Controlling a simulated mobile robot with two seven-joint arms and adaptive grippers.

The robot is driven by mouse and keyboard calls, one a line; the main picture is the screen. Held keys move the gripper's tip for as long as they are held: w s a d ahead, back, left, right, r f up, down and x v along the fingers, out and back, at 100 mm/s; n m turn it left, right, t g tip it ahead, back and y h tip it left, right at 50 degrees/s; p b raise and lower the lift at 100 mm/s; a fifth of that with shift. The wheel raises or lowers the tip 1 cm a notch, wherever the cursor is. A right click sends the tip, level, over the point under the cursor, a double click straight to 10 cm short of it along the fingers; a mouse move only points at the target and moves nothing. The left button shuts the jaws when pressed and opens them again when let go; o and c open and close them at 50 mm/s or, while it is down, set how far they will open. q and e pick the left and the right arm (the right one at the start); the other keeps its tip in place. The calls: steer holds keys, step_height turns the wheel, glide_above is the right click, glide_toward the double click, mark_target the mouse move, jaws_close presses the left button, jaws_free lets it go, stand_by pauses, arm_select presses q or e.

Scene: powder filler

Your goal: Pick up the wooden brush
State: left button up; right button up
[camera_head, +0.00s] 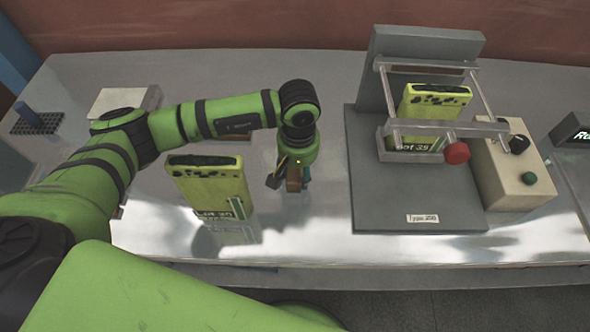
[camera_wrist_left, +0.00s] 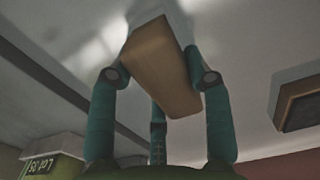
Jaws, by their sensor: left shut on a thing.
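The wooden brush (camera_wrist_left: 160,65) shows in the left wrist view as a brown block between the teal fingers of my left gripper (camera_wrist_left: 158,75). The fingers are shut on its sides. In the head view my left gripper (camera_head: 289,184) points down over the table, left of the grey fixture. A small brown part of the brush (camera_head: 294,182) shows between the fingers there. The brush's underside is hidden, and I cannot tell whether it touches the table. My right gripper is not in view.
A yellow-green box (camera_head: 211,190) stands left of my gripper. The grey fixture (camera_head: 415,200) holds a similar box (camera_head: 432,105) behind a clear frame. A beige control box (camera_head: 515,175) with knobs stands at right. A dark perforated rack (camera_head: 37,123) is far left.

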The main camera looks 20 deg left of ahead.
arm_select(q)
steer(key=shift+r+p, duration=0.35)
steer(key=shift+p, duration=0.45)
step_height(320, 180, up, 4)
steer(key=b, duration=0.3)
steer(key=shift+d+f, duration=0.15)
steer(key=d+r+b, duration=0.1)
steer(key=d+r, duration=0.1)
steer(key=d, duration=0.1)
steer(key=s+d+r+b, duration=0.1)
steer(key=d+r+b, duration=0.1)
steer(key=d, duration=0.2)
steer(key=s+d+r+b, duration=0.1)
steer(key=d+r, duration=0.2)
steer(key=d, duration=0.1)
steer(key=shift+d+b, duration=0.1)
steer(key=shift+b, duration=0.2)
steer(key=shift+o, duration=0.6)
